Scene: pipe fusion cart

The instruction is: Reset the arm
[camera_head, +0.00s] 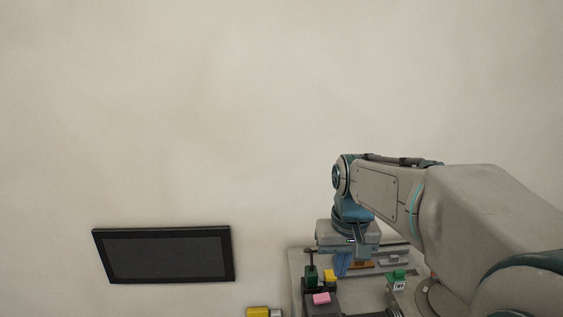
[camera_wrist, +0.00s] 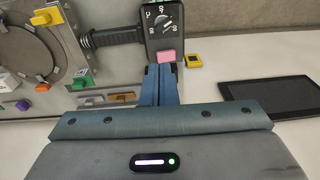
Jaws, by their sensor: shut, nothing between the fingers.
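My grey and blue arm reaches in from the right in the head view. My gripper (camera_head: 342,268) points down over the cart (camera_head: 297,272). In the wrist view, the two blue fingers of my gripper (camera_wrist: 160,68) are together with nothing between them. Their tips appear near a black control box (camera_wrist: 172,30) with a dial and a pink block (camera_wrist: 166,56). I cannot tell whether the fingers touch the box.
A dark flat panel (camera_head: 165,255) is at the left; the wrist view shows it too (camera_wrist: 275,95). A yellow block (camera_head: 258,312) is at the bottom edge. Green (camera_head: 397,275) and other coloured blocks are on the cart. The pale wall area above is clear.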

